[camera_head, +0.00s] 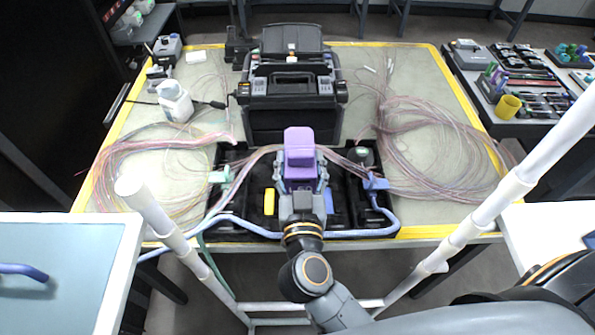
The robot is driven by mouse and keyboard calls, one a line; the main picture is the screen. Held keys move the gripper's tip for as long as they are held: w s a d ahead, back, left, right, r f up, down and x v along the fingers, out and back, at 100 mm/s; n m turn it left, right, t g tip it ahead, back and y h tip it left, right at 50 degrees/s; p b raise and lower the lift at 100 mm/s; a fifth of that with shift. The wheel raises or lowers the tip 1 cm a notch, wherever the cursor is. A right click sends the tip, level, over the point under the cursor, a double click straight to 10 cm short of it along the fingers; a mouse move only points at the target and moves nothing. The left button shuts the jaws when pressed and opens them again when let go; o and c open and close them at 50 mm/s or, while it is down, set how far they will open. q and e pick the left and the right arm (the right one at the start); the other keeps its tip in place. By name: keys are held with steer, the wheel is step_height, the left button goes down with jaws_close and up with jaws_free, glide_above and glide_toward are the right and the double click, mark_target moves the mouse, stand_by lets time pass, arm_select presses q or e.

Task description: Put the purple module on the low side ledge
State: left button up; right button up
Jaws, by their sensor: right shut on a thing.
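The purple module (299,146) is in the middle of the head view, above the black tray (347,211) at the front of the worktable. My right gripper (301,178) is shut on it, with a finger on each side. I cannot tell whether the module touches the tray. A low surface with a pale blue top and white rim (60,300) is at the lower left. A white surface (540,228) is at the lower right. I cannot tell which one is the side ledge. My left gripper is out of view.
A black splicer case (291,122) stands just behind the module. Loops of thin fibre (425,150) lie on both sides, and a blue cable (352,234) runs along the tray's front. White rails (440,260) rise at both sides of my arm. A loaded bench (475,85) is at right.

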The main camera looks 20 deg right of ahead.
steer(key=f, duration=0.1)
steer(key=f+b, duration=0.1)
steer(key=f, duration=0.1)
steer(key=f+b, duration=0.1)
steer(key=shift+s+a+f, duration=0.2)
steer(key=shift+s+f, duration=0.05)
steer(key=shift+s, duration=0.1)
steer(key=shift+f, duration=0.4)
steer(key=shift+w+f, duration=0.1)
steer(key=shift+f, duration=0.25)
step_height(320, 180, down, 3)
steer(key=shift+f+b, duration=0.1)
steer(key=shift+b, duration=0.7)
steer(key=shift+f, duration=0.65)
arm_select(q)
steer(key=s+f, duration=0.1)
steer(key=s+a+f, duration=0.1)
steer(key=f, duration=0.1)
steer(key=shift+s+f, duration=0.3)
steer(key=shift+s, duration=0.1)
arm_select(e)
steer(key=o, duration=1.3)
